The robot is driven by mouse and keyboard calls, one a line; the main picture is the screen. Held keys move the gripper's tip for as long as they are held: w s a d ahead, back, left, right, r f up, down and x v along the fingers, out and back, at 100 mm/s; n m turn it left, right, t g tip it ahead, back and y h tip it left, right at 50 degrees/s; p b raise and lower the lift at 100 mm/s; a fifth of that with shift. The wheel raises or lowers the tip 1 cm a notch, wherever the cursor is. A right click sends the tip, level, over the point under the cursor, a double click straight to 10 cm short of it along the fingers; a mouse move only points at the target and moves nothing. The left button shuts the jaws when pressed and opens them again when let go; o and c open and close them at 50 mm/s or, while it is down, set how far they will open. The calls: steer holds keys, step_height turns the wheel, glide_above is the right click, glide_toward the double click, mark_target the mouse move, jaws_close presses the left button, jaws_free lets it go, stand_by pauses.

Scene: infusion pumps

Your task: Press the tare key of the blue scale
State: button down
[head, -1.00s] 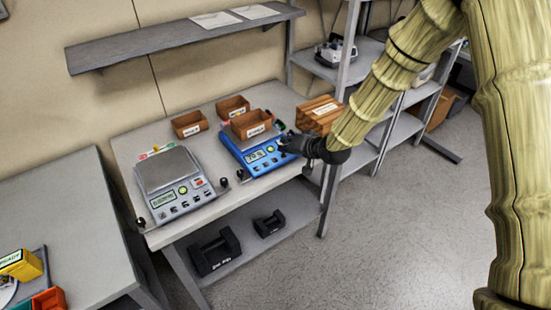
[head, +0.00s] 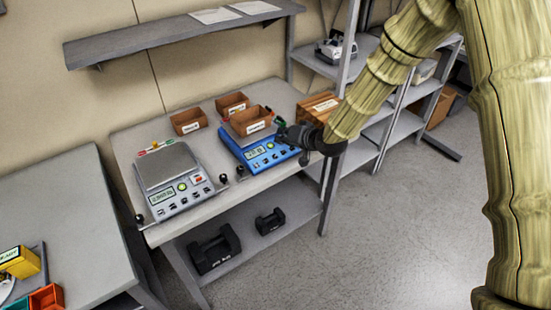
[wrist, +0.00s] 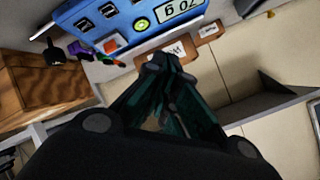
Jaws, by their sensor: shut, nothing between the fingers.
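The blue scale (head: 262,158) stands at the right end of the bench, with a brown bin (head: 250,121) on its pan. In the wrist view its blue front panel (wrist: 127,33) shows a lit display (wrist: 172,17), a round green-yellow button (wrist: 141,24), an orange-red key (wrist: 112,45) and several dark keys (wrist: 85,27). The key labels are too small to read, so I cannot tell which is tare. My gripper (wrist: 168,66) is shut and empty, at the right front of the scale. In the head view my gripper (head: 290,133) overlaps the scale's right edge; contact is unclear.
A grey scale (head: 172,178) stands to the left on the same bench (head: 122,150). Two brown bins (head: 188,121) sit behind, and a wooden box (head: 318,106) stands at the right. Black weights (head: 214,250) lie on the lower shelf. A wall shelf (head: 170,40) hangs above.

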steer(key=b, duration=0.3)
glide_above(279, 158)
steer(key=shift+f, duration=3.25)
steer(key=shift+f+b, duration=0.1)
steer(key=shift+b, duration=0.2)
steer(key=shift+f, duration=0.25)
steer(key=shift+w+a+f+b, duration=0.1)
steer(key=shift+f+b, duration=0.2)
steer(key=shift+f, duration=0.05)
steer(key=shift+r, duration=0.15)
steer(key=shift+r+p, duration=0.5)
steer(key=shift+r, duration=0.15)
steer(key=r+p, duration=0.1)
steer(key=s+r+p, duration=0.1)
steer(key=r, duration=0.1)
steer(key=d+r, duration=0.1)
steer(key=shift+s+r+p, duration=0.2)
steer(key=shift+r+p, duration=0.2)
